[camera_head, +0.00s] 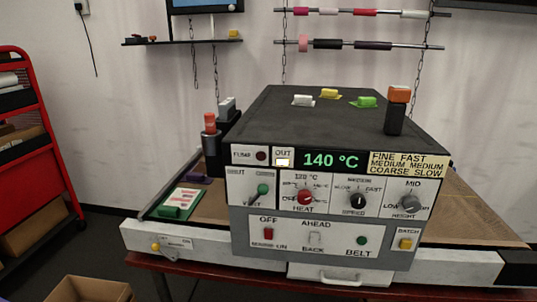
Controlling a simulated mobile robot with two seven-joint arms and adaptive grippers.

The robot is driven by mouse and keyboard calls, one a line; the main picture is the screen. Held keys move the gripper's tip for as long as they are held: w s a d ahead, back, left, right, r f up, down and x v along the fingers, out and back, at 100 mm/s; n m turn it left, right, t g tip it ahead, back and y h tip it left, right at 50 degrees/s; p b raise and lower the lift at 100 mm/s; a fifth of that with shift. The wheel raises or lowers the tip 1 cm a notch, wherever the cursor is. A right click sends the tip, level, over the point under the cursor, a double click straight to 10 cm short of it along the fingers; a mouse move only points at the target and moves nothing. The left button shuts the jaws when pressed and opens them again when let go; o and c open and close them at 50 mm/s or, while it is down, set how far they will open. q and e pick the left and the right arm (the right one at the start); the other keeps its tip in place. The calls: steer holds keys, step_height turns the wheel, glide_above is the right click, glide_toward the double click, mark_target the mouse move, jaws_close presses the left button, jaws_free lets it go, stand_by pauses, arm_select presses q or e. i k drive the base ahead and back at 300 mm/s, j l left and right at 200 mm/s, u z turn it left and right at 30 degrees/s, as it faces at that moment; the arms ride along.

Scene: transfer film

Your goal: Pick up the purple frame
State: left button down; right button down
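Neither of my grippers is in the camera_head view. A small dark purple piece (196,179) lies on the belt at the left side of the grey heating machine (330,125), close behind a green-edged card or tray (180,203). Whether this is the purple frame is too small to tell. Another bit of purple (451,166) shows at the machine's right edge, mostly hidden behind it. The machine's display reads 140 °C.
White (303,100), yellow (329,93) and green (366,102) small pieces sit on the machine's top, beside an orange-capped black block (396,115). A black post with an orange top (210,125) stands left. A red cart (35,150) stands far left; a cardboard box (88,289) is below.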

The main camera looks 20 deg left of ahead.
mark_target(202, 169)
steer(key=u, duration=1.25)
